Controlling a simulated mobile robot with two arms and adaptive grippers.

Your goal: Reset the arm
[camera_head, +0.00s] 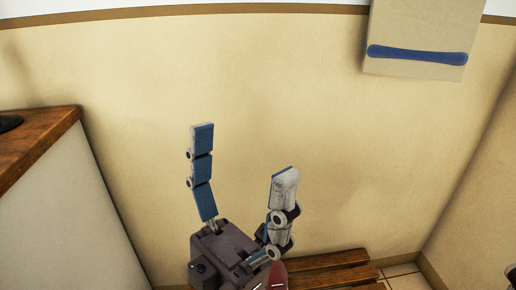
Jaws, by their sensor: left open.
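My left gripper (243,165) is at the lower middle of the head view, pointing up. Its two fingers, with blue pads, stand wide apart and nothing is between them. Behind it is the bare cream wall. My right gripper is not in the head view.
A wooden-topped cabinet (108,225) with a pale side stands at the left, with part of a dark object (9,122) on it. Wooden slats (335,268) lie low behind my gripper. A pale panel with a blue bar (416,55) is on the wall at upper right. Floor tiles (403,277) show at lower right.

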